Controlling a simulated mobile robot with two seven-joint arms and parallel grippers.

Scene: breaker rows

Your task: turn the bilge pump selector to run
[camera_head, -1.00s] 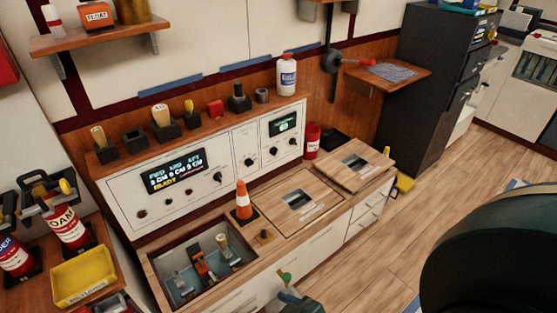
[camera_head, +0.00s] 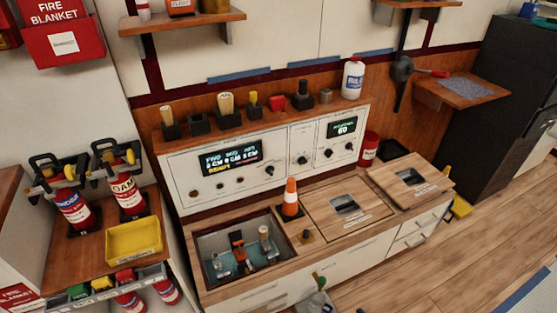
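A white control panel (camera_head: 285,165) stands at the back of the wooden counter. Its left display (camera_head: 231,158) shows three columns of cm readings with a yellow line below. A black knob (camera_head: 269,170) sits right of that display, with small round controls below the display. Another black knob (camera_head: 303,160) is in the middle section. Two more black knobs, a left one (camera_head: 328,153) and a right one (camera_head: 349,146), lie below the right display (camera_head: 342,127), which reads 60. The labels are too small to read, so I cannot tell which knob is the bilge pump selector. Neither gripper is in view.
An orange cone (camera_head: 290,198) stands on the counter before the panel. Wooden lids (camera_head: 345,225) cover the right side. Extinguishers (camera_head: 127,195) and a yellow tray (camera_head: 134,240) are at left. Floor (camera_head: 440,275) is clear at lower right.

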